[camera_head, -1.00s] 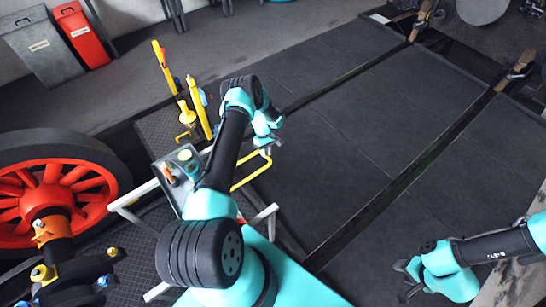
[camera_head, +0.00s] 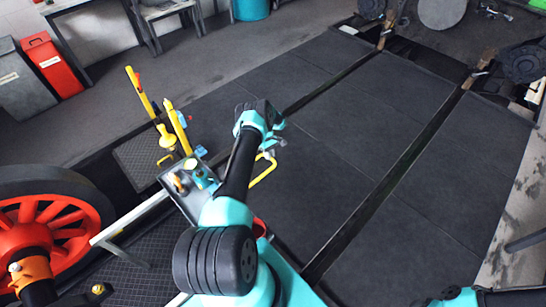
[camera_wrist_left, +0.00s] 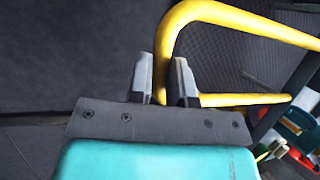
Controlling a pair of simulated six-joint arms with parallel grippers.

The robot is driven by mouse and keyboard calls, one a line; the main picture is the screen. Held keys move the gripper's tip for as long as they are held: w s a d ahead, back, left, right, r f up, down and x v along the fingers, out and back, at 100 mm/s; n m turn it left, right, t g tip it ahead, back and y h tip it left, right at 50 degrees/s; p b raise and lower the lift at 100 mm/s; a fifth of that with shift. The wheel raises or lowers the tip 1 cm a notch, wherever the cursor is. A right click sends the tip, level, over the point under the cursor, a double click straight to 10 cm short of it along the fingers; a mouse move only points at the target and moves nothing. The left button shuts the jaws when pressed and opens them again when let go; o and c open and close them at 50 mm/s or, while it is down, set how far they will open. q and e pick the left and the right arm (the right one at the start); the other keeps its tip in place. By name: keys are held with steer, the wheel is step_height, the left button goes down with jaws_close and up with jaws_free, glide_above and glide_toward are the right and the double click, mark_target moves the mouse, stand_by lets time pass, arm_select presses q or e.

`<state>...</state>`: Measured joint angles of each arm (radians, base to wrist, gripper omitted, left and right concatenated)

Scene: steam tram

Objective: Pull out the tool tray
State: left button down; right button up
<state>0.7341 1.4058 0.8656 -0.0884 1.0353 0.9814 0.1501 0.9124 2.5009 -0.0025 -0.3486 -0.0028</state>
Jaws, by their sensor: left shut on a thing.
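The tool tray (camera_head: 188,207) is a grey tray holding several small tools, left of the middle in the head view. Its yellow loop handle (camera_head: 263,176) sticks out to the right past my left arm, which hides part of the tray. My left gripper (camera_head: 277,142) is at the outer end of the handle. In the left wrist view the yellow handle (camera_wrist_left: 230,99) passes between the fingers (camera_wrist_left: 163,82), which are shut on it. Part of the tray's contents shows at that view's right edge. My right gripper (camera_head: 440,300) is only partly visible at the bottom edge.
Yellow tools (camera_head: 180,128) stand upright behind the tray. A red spoked wheel (camera_head: 48,215) is at the left. A red bin (camera_head: 52,66) stands at the back left. Dark floor panels (camera_head: 370,125) right of the handle are clear, with a long groove between them.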

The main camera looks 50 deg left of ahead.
arm_select(q)
steer(key=c, duration=1.1)
jaws_free()
steer(key=shift+o, duration=0.2)
steer(key=v, duration=1.7)
steer(key=shift+r, duration=0.2)
